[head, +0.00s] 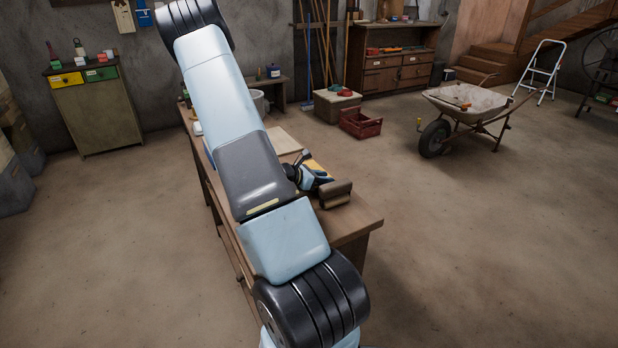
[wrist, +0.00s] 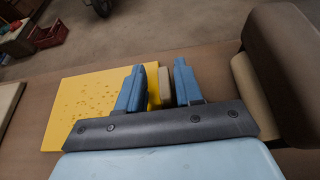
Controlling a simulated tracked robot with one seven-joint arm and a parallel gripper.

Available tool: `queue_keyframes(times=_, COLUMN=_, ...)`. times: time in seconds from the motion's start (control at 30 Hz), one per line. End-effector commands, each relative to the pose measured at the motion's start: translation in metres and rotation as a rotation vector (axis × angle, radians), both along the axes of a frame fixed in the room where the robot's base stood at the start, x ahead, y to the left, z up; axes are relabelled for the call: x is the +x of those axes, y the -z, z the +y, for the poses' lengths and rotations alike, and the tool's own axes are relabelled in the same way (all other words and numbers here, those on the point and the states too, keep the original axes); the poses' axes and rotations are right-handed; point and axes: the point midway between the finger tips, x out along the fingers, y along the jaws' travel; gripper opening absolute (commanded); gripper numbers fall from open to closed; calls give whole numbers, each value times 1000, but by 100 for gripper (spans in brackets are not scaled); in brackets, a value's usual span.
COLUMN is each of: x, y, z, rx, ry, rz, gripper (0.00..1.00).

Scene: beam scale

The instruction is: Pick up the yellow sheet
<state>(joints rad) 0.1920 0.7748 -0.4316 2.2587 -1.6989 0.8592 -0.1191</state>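The yellow sheet (wrist: 85,100) lies on the wooden bench, at left of centre in the wrist view, with small dark spots or holes across it. A small strip of yellow (head: 316,166) shows beside my gripper in the head view; my arm hides much of the bench there. My gripper (wrist: 160,78) is open, its two blue fingers apart. The left finger overlaps the sheet in the picture, and the sheet's right edge shows between the fingers. A beige piece also shows in the gap. I cannot tell whether the fingers touch the sheet.
A brown padded block (wrist: 285,75) stands close to the right of my gripper; it also shows in the head view (head: 335,194). A pale board (wrist: 9,103) lies left of the sheet. The bench (head: 352,226) ends near the block. A red crate (head: 360,123) and wheelbarrow (head: 470,103) stand beyond.

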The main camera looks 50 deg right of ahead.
Motion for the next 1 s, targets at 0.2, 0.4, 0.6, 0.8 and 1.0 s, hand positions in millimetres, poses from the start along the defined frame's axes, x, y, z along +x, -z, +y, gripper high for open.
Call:
queue_keyframes(times=0.2, x=0, y=0, z=0, rx=0, ry=0, rz=0, gripper=14)
queue_keyframes(times=0.4, x=0, y=0, z=0, rx=0, ry=0, rz=0, gripper=0)
queue_keyframes(times=0.6, x=0, y=0, z=0, rx=0, ry=0, rz=0, gripper=0)
queue_keyframes(times=0.8, x=0, y=-1, z=0, rx=0, ry=0, rz=-1, gripper=0)
queue_keyframes(times=1.0, x=1, y=-15, z=1, rx=-1, ry=-1, rz=-3, gripper=0)
